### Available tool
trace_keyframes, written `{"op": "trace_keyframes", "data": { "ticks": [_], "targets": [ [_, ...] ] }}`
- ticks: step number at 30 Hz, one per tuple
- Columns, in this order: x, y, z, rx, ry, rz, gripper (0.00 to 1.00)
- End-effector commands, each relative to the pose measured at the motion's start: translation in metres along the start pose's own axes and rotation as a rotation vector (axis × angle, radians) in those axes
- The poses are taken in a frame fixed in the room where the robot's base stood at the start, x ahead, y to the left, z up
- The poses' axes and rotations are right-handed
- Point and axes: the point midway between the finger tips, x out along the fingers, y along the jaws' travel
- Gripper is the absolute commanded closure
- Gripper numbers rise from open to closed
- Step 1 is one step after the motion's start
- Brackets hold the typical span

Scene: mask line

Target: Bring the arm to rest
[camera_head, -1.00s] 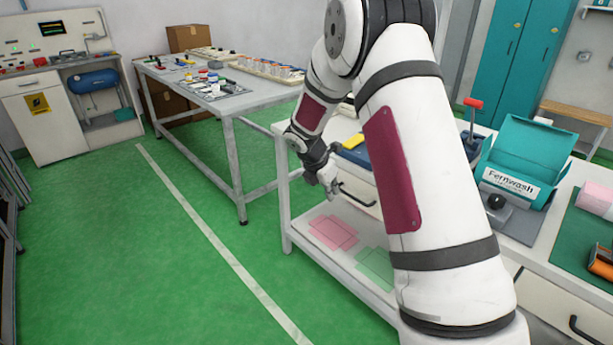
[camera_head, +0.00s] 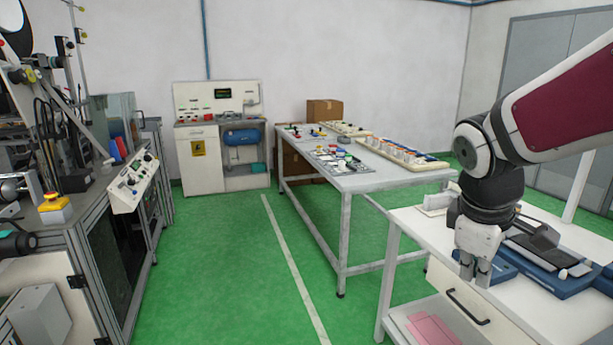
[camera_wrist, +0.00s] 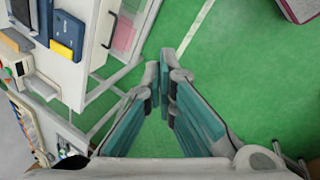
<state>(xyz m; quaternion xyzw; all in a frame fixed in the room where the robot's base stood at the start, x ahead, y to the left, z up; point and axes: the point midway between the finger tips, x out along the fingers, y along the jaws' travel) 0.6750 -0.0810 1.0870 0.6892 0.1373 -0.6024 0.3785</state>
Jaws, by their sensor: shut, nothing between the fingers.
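My gripper (camera_head: 475,270) hangs from the arm at the right of the head view, fingers pointing down, in front of the near edge of the white workbench (camera_head: 413,222). In the wrist view its fingers (camera_wrist: 159,75) come together at the tips over the green floor, with nothing between them. The gripper is shut and empty. My upper arm runs off the right edge of the head view.
A blue device (camera_head: 560,277) lies on the bench behind my gripper. A drawer handle (camera_head: 467,306) and a lower shelf are close below. A second table (camera_head: 345,182) stands further back. A machine with a control panel (camera_head: 133,187) stands left. Green floor between is clear.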

Motion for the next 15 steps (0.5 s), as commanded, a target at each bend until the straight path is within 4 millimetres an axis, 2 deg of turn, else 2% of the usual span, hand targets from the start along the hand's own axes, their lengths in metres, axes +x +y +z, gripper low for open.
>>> {"op": "trace_keyframes", "data": {
  "ticks": [1, 6, 10, 15],
  "targets": [
    [-0.022, -0.013, 0.011, 0.071, 0.023, -0.002, 1.00],
    [-0.071, -0.061, 0.043, 0.327, 0.092, -0.045, 1.00],
    [-0.099, -0.099, 0.065, 0.513, 0.144, -0.093, 1.00],
    [-0.121, -0.138, 0.086, 0.698, 0.193, -0.157, 1.00]
  ]
}}
